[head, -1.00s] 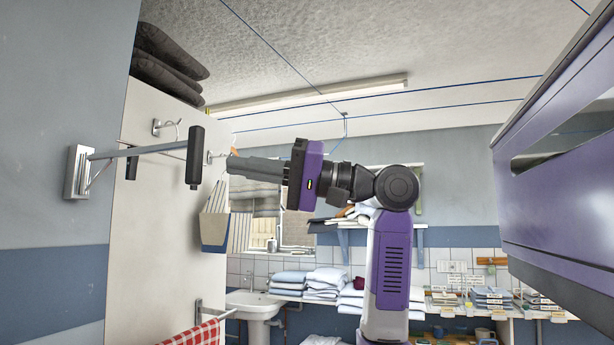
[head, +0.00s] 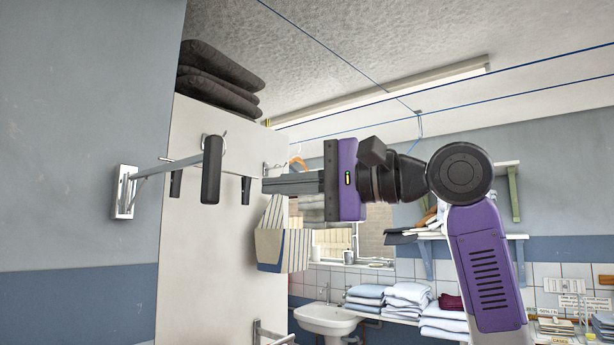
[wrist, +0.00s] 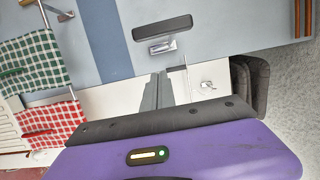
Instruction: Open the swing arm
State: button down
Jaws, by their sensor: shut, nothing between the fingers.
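The swing arm is a grey metal bar (head: 160,173) on a pale wall plate (head: 124,192) at the left in the head view. A large dark grip (head: 211,170) hangs at its outer end. In the wrist view the dark grip (wrist: 163,32) shows at the top centre, over the wall bracket (wrist: 164,49). My gripper (head: 264,186) is shut and empty, pointing left toward the grip, with a visible gap between them in the head view. Its grey fingers (wrist: 158,88) also show in the wrist view, below the bracket. How far apart in depth they are, I cannot tell.
A white partition (head: 210,240) with dark folded cushions (head: 220,78) on top stands behind the swing arm. A striped cloth bag (head: 283,240) hangs behind my gripper. A sink (head: 328,320) and folded linens (head: 408,300) are farther back. Checked towels (wrist: 30,70) hang at left in the wrist view.

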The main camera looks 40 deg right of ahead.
jog(key=w+a+p, duration=0.1)
jog(key=a, duration=0.4)
jog(key=shift+w+a+p, duration=0.35)
jog(key=shift+a+p, duration=0.05)
jog(key=s+a, duration=0.2)
jog(key=a, duration=0.8)
jog(key=shift+s+a, duration=0.2)
jog(key=shift+s, duration=0.15)
jog(key=shift+w, duration=0.1)
